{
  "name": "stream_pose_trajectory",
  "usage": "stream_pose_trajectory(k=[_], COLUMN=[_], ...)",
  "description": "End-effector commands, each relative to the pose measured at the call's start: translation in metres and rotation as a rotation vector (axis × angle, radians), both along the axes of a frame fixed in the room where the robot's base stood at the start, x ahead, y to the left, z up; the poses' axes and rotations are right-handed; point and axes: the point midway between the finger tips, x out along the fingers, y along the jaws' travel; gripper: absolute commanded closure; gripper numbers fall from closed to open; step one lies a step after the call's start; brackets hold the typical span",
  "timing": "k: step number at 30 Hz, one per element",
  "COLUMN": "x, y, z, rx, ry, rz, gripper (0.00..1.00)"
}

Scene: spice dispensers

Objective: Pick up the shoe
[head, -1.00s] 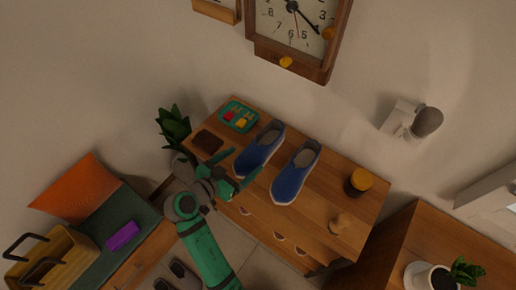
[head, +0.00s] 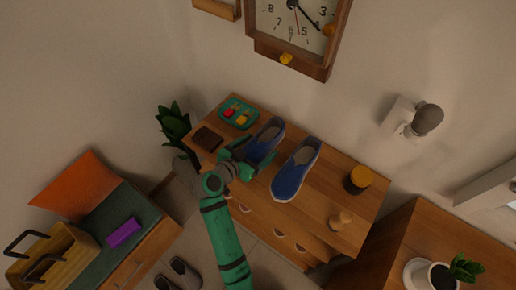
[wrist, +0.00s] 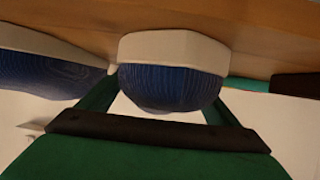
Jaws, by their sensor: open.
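Two blue slip-on shoes with pale soles stand on the wooden dresser top. In the head view, the left shoe (head: 268,138) has its front partly hidden by my gripper (head: 249,158). The right shoe (head: 292,178) stands beside it, apart from my gripper. In the wrist view, the left shoe's toe (wrist: 170,86) lies between the two green fingers of my gripper (wrist: 160,97). The fingers are open, one on each side of the toe; I cannot tell if they touch it. The right shoe (wrist: 45,75) shows at the left edge of the wrist view.
On the dresser (head: 335,185) are a teal tray (head: 238,113), a dark brown block (head: 207,138), a yellow-lidded jar (head: 358,180) and a small wooden piece (head: 341,219). A plant (head: 173,127) stands left of it. Dark slippers (head: 185,272) are on the floor.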

Motion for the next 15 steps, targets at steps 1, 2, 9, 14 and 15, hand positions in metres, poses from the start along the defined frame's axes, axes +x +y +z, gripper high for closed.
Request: stream_pose_trajectory(k=[1, 2, 9, 14, 15], x=[-0.0001, -0.0001, -0.0001, -0.0001, 0.0], y=[0.0001, 0.0001, 0.0003, 0.0003, 0.0003], z=[0.0001, 0.0001, 0.0007, 0.0007, 0.0011], rx=[0.0, 0.0, 0.0, 0.0, 0.0], ry=[0.0, 0.0, -0.001, -0.001, -0.001], rz=[0.0, 0.0, 0.0, 0.0, 0.0], gripper=[0.15, 0.2, 0.67, 0.67, 0.67])
